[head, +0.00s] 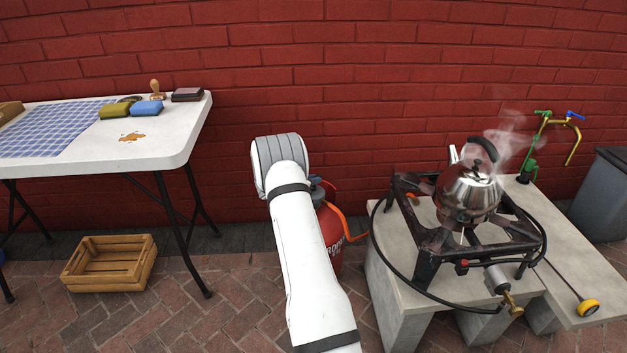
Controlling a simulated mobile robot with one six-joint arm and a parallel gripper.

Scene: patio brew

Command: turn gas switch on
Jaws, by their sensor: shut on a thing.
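A red gas bottle (334,239) stands on the paving in the middle, partly hidden behind my arm. A dark blue-grey fitting (316,182) shows at its top, just right of my arm; I cannot tell whether it is the gas switch or how it is set. An orange hose (349,236) runs from the bottle towards the stove. A black metal burner stand (428,258) sits on a concrete slab, with a brass-ended valve (499,284) at its front. My gripper is hidden behind my arm, which reaches towards the bottle top.
A steaming steel kettle (469,193) sits on the burner stand. A white table (180,140) with sponges, a stamp and a cloth stands left. A wooden crate (110,281) lies on the ground below. Taps (571,140) and a grey bin (603,195) are right.

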